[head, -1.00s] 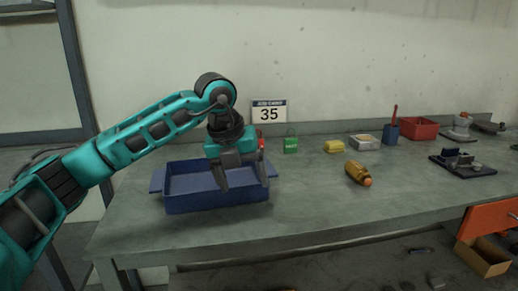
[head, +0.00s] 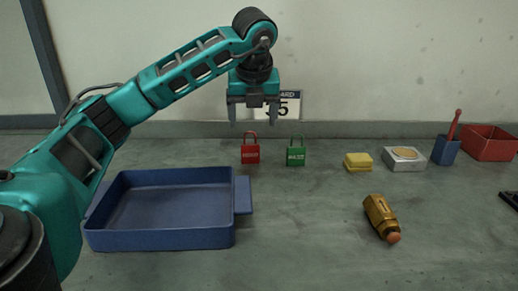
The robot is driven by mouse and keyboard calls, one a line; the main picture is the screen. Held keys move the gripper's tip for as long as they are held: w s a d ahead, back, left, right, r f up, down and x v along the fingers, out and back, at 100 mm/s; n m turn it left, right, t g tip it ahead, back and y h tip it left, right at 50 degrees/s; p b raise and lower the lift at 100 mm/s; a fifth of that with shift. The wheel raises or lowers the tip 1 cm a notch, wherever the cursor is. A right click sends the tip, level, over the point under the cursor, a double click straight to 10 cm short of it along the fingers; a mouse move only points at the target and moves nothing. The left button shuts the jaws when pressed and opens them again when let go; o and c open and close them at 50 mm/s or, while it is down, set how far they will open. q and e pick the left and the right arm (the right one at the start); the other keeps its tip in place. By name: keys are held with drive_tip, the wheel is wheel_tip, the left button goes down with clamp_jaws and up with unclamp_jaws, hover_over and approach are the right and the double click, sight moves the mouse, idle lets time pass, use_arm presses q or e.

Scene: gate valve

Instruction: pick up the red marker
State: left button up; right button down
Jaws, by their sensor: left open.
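My left gripper (head: 253,114) hangs in the air with its fingers pointing down, open and empty. In the picture it is above a red padlock (head: 250,153), in front of the wall sign. A slim red stick (head: 455,124) stands tilted in a small blue cup (head: 446,151) at the right. It may be the marker, but it is too small to tell; its lower end is hidden in the cup. My left gripper is far to the left of it. My right gripper is not in view.
A blue tray (head: 242,194) lies at the left. A green padlock (head: 296,156), yellow block (head: 358,161), pale metal box (head: 404,159) and red bin (head: 488,142) line the back. A brass fitting (head: 380,216) lies in front of them. The middle front of the bench is clear.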

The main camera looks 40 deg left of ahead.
sight(250, 145)
use_arm(q)
drive_tip(key=x, duration=0.6)
drive_tip(key=shift+s+b, duration=0.2)
drive_tip(key=shift+b, duration=0.2)
drive_tip(key=shift+a+b+x, duration=0.15)
drive_tip(key=shift+b+x, duration=0.1)
drive_tip(key=shift+x, duration=1.25)
drive_tip(key=shift+a+b+x, duration=0.15)
drive_tip(key=shift+b+x, duration=0.05)
drive_tip(key=shift+x, duration=1.3)
drive_tip(key=shift+w+r, duration=0.15)
drive_tip(key=shift+c, duration=0.3)
drive_tip(key=c, duration=1)
drive_tip(key=shift+r, duration=0.15)
